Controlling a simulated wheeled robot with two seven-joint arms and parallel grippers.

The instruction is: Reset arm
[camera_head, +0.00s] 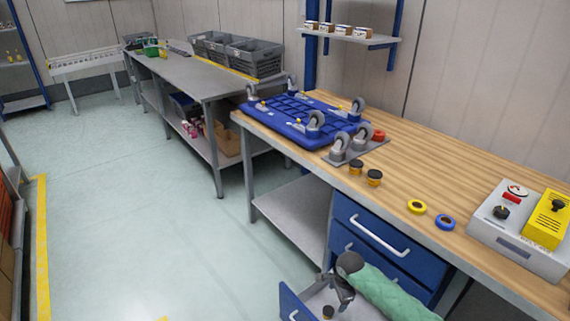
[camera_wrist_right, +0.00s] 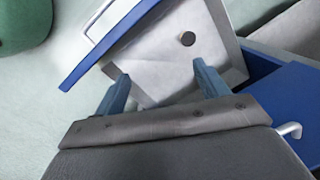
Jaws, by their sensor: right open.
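My right gripper (camera_head: 340,290) is at the bottom of the head view, on an arm with a green sleeve. It is over the open lower drawer (camera_head: 294,304) of the blue cabinet. In the right wrist view the two fingers of my right gripper (camera_wrist_right: 160,72) are apart, with nothing between them. The drawer (camera_wrist_right: 228,28) lies beyond the fingertips. A small dark round item (camera_wrist_right: 188,39) rests on its light floor; it also seems to show in the head view (camera_head: 328,312). My left gripper is not in view.
The wooden workbench (camera_head: 455,178) carries an upturned blue dolly (camera_head: 300,115), jars (camera_head: 374,178), a yellow roll (camera_head: 417,206), a blue roll (camera_head: 445,222) and a control box (camera_head: 515,238). A grey table (camera_head: 190,72) holds crates (camera_head: 238,52).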

